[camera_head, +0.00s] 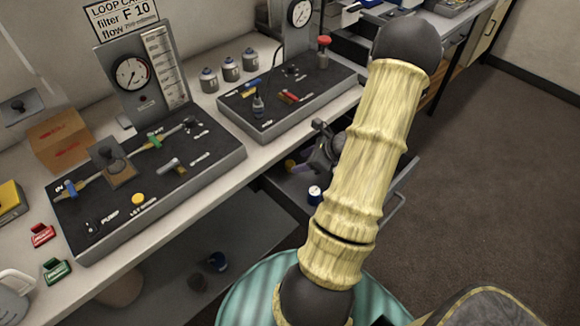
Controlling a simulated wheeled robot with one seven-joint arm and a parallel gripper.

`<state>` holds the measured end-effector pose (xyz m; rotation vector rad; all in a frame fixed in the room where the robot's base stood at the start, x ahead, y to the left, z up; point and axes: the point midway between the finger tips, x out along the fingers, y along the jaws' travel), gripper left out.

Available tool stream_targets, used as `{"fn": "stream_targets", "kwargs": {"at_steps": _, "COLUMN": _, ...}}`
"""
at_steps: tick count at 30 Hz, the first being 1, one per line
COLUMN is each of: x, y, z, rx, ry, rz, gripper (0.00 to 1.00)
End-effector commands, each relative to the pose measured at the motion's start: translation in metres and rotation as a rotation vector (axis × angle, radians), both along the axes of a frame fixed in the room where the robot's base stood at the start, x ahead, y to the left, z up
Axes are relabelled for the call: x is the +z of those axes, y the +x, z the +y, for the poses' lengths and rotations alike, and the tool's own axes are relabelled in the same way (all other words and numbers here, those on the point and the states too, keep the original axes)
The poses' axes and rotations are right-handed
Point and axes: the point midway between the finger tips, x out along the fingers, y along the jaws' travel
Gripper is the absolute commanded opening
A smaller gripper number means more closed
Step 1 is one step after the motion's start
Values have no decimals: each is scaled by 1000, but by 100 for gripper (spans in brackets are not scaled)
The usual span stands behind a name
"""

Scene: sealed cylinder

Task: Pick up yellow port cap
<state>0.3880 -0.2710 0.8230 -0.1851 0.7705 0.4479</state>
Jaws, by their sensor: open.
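The yellow port cap (137,199) is a small round yellow disc. It lies on the dark top of the left test panel (190,178), near the front edge and right of the "PUMP" label. What looks like my gripper (322,148) is a dark grey shape beside my sleeved arm, above the open drawer and well to the right of the cap. My arm hides part of it. It is open, and I see nothing held in it. The cap is uncovered and nothing touches it.
A pipe run with valves and a gauge board (140,72) stand behind the cap. A red block (42,234) and green block (56,270) lie left of the panel. A second panel (287,95) is to the right. An open drawer (345,200) juts out below the bench.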

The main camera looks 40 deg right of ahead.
Motion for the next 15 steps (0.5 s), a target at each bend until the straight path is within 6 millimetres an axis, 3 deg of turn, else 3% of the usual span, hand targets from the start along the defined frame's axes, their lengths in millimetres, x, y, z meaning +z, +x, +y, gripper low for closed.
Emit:
{"fn": "stream_targets", "kwargs": {"at_steps": 8, "x": -3, "y": 2, "z": 1, "rx": -1, "ry": 1, "rz": 0, "gripper": 52}}
{"fn": "stream_targets", "kwargs": {"at_steps": 15, "x": -28, "y": 20, "z": 10, "rx": 0, "ry": 3, "rz": 0, "gripper": 52}}
